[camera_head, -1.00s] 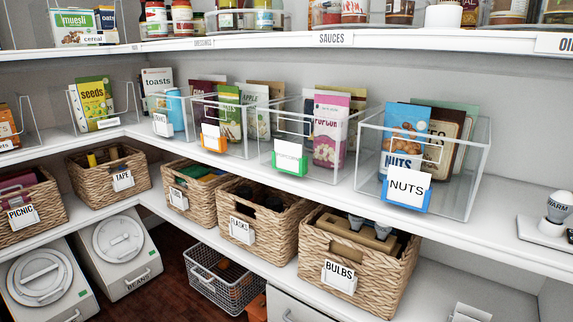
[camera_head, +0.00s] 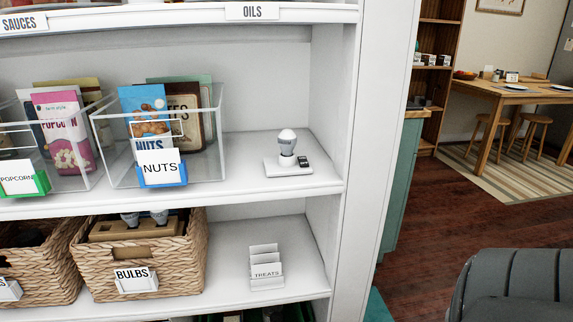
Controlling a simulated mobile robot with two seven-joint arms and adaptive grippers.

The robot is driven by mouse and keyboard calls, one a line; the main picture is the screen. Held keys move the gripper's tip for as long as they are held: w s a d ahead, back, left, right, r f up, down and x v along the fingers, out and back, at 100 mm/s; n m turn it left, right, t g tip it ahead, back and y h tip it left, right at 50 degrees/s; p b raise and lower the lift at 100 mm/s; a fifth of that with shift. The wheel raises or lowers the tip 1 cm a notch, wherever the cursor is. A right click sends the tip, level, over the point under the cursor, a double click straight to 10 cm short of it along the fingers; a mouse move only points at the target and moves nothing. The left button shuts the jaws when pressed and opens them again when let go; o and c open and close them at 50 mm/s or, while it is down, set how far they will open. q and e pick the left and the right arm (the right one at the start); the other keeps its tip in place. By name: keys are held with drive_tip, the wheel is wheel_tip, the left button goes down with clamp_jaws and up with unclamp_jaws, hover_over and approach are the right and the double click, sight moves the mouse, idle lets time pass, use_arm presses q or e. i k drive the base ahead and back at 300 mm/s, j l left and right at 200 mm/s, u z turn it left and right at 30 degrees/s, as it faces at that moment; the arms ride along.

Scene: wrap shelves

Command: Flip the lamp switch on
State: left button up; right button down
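The lamp (camera_head: 286,148) stands upright on the right end of the middle shelf. It has a white bulb in a pale socket on a flat white base. A small dark switch (camera_head: 304,161) sits on the right part of the base; its position is too small to tell. The bulb looks white, and I cannot tell whether it is lit. Neither of my grippers shows in the head view.
A clear bin labelled NUTS (camera_head: 208,125) stands left of the lamp. The shelf's side wall (camera_head: 345,120) rises close on the lamp's right. Shelf in front of the lamp is clear.

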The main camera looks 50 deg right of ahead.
sight(303, 162)
drive_tip(key=z, duration=1.5)
drive_tip(key=i+l+z, duration=0.15)
drive_tip(key=z, duration=0.25)
drive_tip(key=i+l+z, duration=0.1)
drive_tip(key=z, duration=0.25)
drive_tip(key=l+u, duration=0.1)
drive_tip(key=u, duration=0.4)
drive_tip(key=i+l+u, duration=0.1)
drive_tip(key=u, duration=0.35)
drive_tip(key=l, duration=0.1)
